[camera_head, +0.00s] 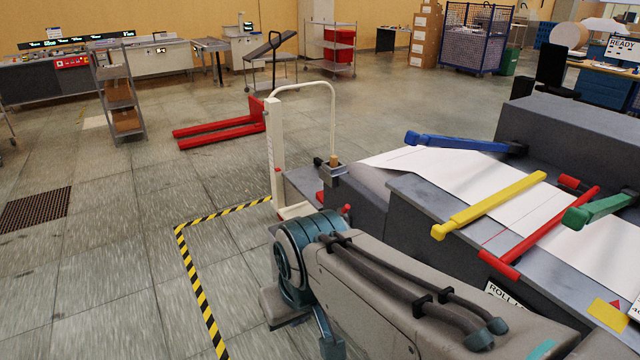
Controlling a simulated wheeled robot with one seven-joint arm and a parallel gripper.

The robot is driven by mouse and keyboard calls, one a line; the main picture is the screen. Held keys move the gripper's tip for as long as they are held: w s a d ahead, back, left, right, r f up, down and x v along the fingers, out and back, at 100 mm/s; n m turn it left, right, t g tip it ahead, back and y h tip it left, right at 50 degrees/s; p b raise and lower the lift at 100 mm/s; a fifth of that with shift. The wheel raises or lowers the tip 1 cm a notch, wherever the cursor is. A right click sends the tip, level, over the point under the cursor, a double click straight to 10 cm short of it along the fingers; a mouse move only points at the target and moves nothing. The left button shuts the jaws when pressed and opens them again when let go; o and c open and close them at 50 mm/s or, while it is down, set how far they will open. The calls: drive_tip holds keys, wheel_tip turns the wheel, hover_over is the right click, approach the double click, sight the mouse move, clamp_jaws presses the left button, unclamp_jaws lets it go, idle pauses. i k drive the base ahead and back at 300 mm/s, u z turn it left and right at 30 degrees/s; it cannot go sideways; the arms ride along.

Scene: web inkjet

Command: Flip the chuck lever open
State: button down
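My arm crosses the lower middle of the head view, but my gripper is not visible. Several coloured levers sit on the grey machine (430,215) at right: a blue lever (460,142), a yellow lever (488,204), a red bar (553,227) and a green lever (600,209). The blue, yellow and red ones extend over white paper web (470,180). No readable label shows which is the chuck lever. A small red knob (347,209) shows low beside the machine's left end, just beyond my arm. A partly hidden white label (500,293) starts with "ROLL".
A red pallet truck (220,130) and a white post with a hooped rail (275,150) stand beyond the machine. Yellow-black tape (190,265) marks the floor. Open floor lies to the left, with a shelf cart (118,95) farther back.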

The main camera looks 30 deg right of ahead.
sight(347, 207)
drive_tip(key=z, duration=0.7)
drive_tip(key=i, duration=1.65)
drive_tip(key=z, duration=0.9)
